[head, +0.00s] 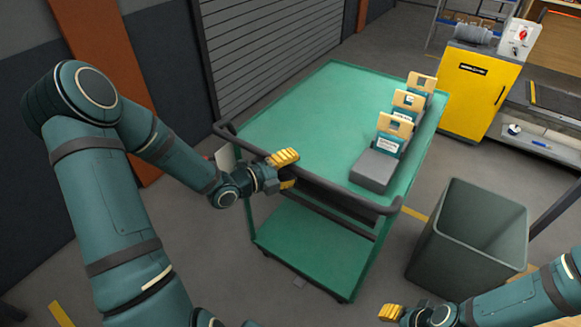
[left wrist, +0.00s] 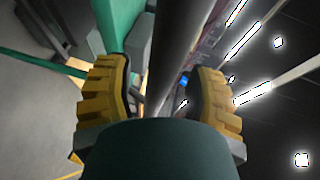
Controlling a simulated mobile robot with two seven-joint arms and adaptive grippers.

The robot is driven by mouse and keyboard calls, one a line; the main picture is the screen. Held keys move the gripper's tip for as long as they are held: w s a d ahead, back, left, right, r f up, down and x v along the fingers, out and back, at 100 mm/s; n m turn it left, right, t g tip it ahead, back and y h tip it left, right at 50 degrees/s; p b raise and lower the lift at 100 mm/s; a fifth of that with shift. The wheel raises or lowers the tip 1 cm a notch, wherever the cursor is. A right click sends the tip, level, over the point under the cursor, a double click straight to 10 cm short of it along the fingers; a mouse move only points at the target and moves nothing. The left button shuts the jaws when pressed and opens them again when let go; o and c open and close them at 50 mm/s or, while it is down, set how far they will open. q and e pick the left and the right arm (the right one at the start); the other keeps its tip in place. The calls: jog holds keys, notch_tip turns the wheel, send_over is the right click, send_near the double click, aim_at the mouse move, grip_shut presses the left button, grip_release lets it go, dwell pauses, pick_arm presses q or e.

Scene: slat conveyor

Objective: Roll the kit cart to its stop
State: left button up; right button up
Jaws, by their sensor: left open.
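The kit cart (head: 310,115) is green with two shelves and stands in front of me in the head view. Its dark push handle (head: 335,190) runs along the near side. My left gripper (head: 285,169) is at the left part of this handle. In the left wrist view the handle bar (left wrist: 173,65) passes between the two yellow, parted fingers of my left gripper (left wrist: 165,95). Whether the fingers touch it I cannot tell. My right gripper (head: 391,312) is low at the bottom right, away from the cart; its jaw state is unclear. I cannot make out the stop.
Several card-topped holders (head: 394,130) and a grey block (head: 374,170) stand along the cart's right side. A grey bin (head: 470,235) stands right of the cart. A yellow cabinet (head: 478,90) is behind it. A shutter (head: 265,45) and wall close off the left.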

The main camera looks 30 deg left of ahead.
pick_arm(q)
grip_shut()
